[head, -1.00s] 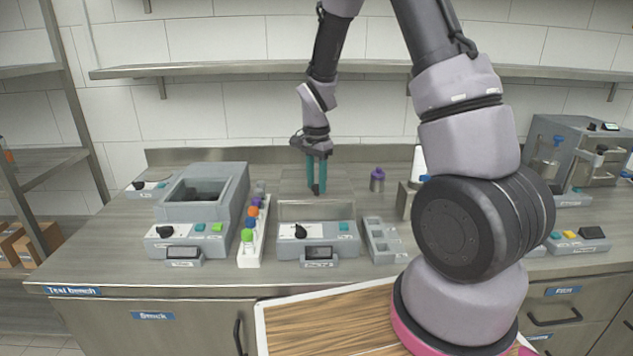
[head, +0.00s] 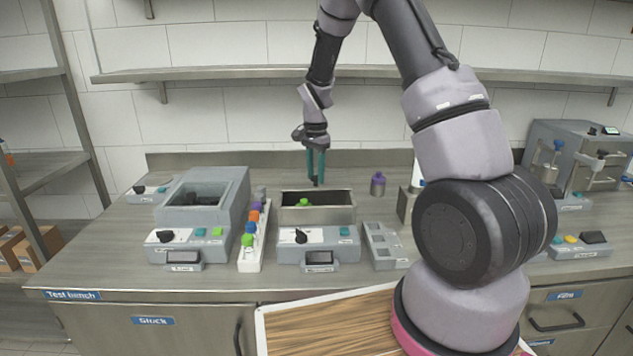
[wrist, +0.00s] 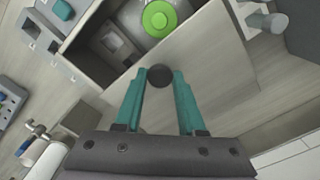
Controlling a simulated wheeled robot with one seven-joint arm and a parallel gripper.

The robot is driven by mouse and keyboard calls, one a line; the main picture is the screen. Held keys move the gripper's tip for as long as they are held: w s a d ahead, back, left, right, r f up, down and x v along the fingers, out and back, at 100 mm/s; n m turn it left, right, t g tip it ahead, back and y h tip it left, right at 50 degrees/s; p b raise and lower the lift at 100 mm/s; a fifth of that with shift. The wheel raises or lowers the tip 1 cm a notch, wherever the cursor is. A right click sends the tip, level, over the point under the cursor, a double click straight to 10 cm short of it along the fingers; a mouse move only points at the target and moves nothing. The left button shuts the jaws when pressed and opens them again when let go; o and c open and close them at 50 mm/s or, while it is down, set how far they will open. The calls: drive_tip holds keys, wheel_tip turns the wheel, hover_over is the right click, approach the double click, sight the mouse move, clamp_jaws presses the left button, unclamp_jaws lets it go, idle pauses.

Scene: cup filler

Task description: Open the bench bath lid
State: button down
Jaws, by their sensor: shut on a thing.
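The bench bath appears to be the middle grey unit (head: 317,236) on the bench, with a dial and a small display in front. Its top is open, and a green-capped bottle (head: 303,202) shows inside; the green cap (wrist: 158,18) also shows in the wrist view. My gripper (head: 316,184) is just behind the bath opening, fingers pointing down. In the wrist view its teal fingers (wrist: 160,85) are shut on a round black knob (wrist: 160,75). A pale flat panel (wrist: 215,58) beside the opening looks like the lid; its exact tilt is unclear.
A larger grey unit (head: 170,237) stands to the left, with a rack of coloured caps (head: 250,245) between. A grey slotted holder (head: 383,248) and a purple-capped bottle (head: 378,184) are to the right. A shelf (head: 230,73) runs above the bench.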

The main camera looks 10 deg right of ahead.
drive_tip(key=shift+w+d, duration=0.1)
drive_tip(key=shift+w, duration=0.5)
drive_tip(key=c, duration=0.5)
unclamp_jaws()
drive_tip(key=shift+r, duration=0.15)
wheel_tip(320, 180, up, 11)
drive_tip(key=shift+f, duration=0.2)
drive_tip(key=shift+s, duration=0.1)
